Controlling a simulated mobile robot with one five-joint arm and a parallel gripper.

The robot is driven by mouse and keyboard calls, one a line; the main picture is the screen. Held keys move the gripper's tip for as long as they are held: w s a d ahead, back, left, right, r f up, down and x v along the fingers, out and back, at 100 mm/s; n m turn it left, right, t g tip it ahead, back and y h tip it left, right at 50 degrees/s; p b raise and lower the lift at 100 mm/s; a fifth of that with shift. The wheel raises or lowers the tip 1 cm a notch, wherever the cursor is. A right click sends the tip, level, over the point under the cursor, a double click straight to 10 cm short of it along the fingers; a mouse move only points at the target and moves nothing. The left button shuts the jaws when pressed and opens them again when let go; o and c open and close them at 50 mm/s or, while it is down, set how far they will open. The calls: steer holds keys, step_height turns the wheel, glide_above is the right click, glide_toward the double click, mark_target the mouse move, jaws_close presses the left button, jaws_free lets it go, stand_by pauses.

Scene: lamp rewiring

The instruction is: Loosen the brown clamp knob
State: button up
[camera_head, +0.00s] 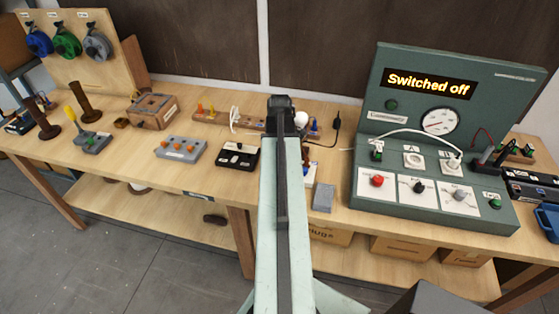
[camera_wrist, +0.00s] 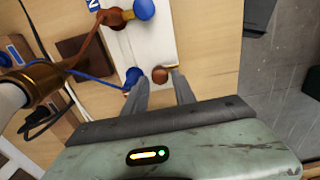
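A small brown clamp knob (camera_wrist: 160,75) stands on the edge of a white block (camera_wrist: 158,45) in the wrist view. My gripper (camera_wrist: 160,82) reaches toward it, one grey finger on each side of the knob. The fingers are apart, with narrow gaps to the knob; I cannot make out contact. A blue knob (camera_wrist: 133,75) sits just left of the left fingertip, with a blue wire leading to it. In the head view my arm hides the knob and the fingers.
At the block's far end are a larger brown terminal (camera_wrist: 112,17) with a brown wire and a blue one (camera_wrist: 145,8). A brass-collared part (camera_wrist: 32,92) is at left. The head view shows a green test panel (camera_head: 440,120) reading "Switched off" and a grey block (camera_head: 324,197).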

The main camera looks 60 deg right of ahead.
step_height(320, 180, up, 8)
steer(key=p, duration=0.6)
steer(key=shift+f+p, duration=0.25)
steer(key=shift+p, duration=0.1)
steer(key=shift+f, duration=0.1)
steer(key=w+a+f+n+b, duration=0.2)
steer(key=w+a+n, duration=0.1)
steer(key=w+a, duration=0.8)
steer(key=w+a+f+n+b, duration=0.1)
steer(key=w+a+n, duration=0.2)
steer(key=w+a, duration=0.8)
steer(key=a+f+m+b, duration=0.2)
steer(key=a+m, duration=0.7)
steer(key=a, duration=1.8)
steer(key=shift+s+a+m, duration=0.25)
steer(key=shift+s+m, duration=0.15)
